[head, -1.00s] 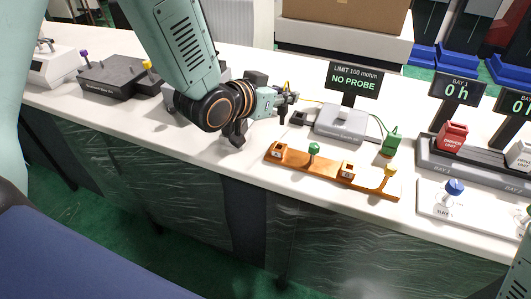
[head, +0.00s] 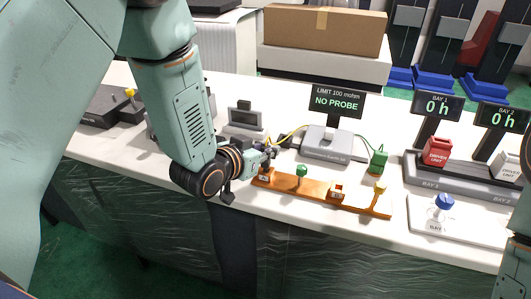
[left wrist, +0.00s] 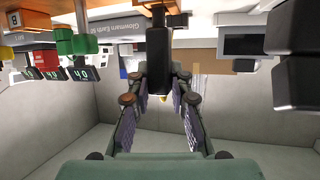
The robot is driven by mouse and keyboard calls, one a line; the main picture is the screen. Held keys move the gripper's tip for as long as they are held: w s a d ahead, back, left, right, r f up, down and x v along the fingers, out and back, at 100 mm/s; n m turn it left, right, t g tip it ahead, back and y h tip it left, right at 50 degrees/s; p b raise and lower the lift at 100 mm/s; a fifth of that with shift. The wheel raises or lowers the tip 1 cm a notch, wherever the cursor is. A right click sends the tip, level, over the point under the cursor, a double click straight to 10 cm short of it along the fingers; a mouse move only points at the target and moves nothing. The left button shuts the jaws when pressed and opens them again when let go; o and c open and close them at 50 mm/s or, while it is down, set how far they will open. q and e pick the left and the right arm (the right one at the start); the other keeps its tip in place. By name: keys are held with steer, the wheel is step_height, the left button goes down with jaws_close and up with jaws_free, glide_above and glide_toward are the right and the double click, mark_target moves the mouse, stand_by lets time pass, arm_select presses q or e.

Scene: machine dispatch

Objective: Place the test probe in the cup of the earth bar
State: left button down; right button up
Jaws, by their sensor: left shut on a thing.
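The earth bar (head: 320,194) is a long orange-copper strip on the white bench. It carries a green knob (head: 302,170), a yellow knob (head: 381,187) and small pale-topped blocks, one at its left end and one near its middle. My left gripper (head: 268,154) is just above and behind the bar's left end. It is shut on the black test probe (left wrist: 158,62), which shows between the fingers in the left wrist view. In the head view the probe is mostly hidden. I cannot tell whether its tip touches the bar. My right gripper is out of view.
The grey tester (head: 327,143) stands behind the bar, under a display (head: 337,102) reading NO PROBE. A yellow cable (head: 290,134) runs towards my left gripper. A green plug (head: 378,158) sits at right, near the bay units (head: 460,175). A grey device (head: 245,120) stands behind the gripper.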

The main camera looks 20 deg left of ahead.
arm_select(q)
steer(key=shift+w+f, duration=0.25)
steer(key=shift+f, duration=0.15)
steer(key=shift+s+f, duration=0.1)
steer(key=shift+s, duration=0.1)
steer(key=c, duration=1.6)
jaws_free()
steer(key=o, duration=0.4)
steer(key=shift+w, duration=0.15)
steer(key=shift+r, duration=0.25)
steer(key=p+v, duration=0.2)
steer(key=v, duration=1)
